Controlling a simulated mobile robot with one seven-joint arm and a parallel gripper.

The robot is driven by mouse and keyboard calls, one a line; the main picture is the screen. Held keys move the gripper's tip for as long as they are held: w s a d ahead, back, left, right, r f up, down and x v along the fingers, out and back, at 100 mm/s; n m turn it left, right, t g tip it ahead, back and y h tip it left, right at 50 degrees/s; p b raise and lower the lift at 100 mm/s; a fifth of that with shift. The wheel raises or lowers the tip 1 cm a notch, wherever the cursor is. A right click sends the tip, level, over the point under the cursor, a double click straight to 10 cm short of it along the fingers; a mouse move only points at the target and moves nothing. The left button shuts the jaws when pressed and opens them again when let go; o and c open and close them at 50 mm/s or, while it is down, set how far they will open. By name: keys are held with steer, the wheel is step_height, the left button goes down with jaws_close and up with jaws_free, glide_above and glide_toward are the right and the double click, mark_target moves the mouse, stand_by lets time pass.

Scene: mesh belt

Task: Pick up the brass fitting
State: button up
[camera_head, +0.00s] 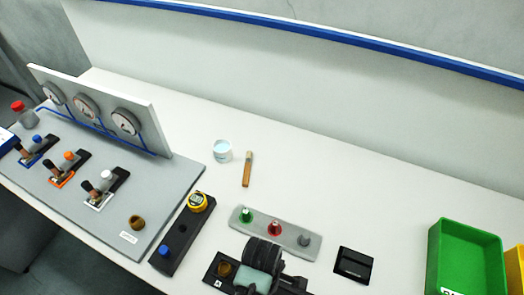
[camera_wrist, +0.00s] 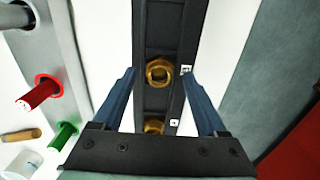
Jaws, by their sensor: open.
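Two brass fittings lie in a narrow black tray (camera_wrist: 152,98) in the wrist view. One brass fitting (camera_wrist: 159,71) is a hex-like ring with a dark centre, between the tips of my gripper (camera_wrist: 160,76). The other brass fitting (camera_wrist: 153,126) is nearer my gripper's body and partly hidden by it. My gripper is open, with one blue finger on each side of the tray and a gap to the fittings. In the head view, one brass fitting (camera_head: 224,268) shows beside my gripper (camera_head: 256,268); the other is hidden there.
A grey strip (camera_head: 272,230) holds green, red and grey pegs. A green bin (camera_head: 466,260) is right.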

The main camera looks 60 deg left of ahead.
steer(key=shift+f, duration=0.25)
jaws_close()
steer(key=shift+r, duration=0.1)
stand_by(0.3)
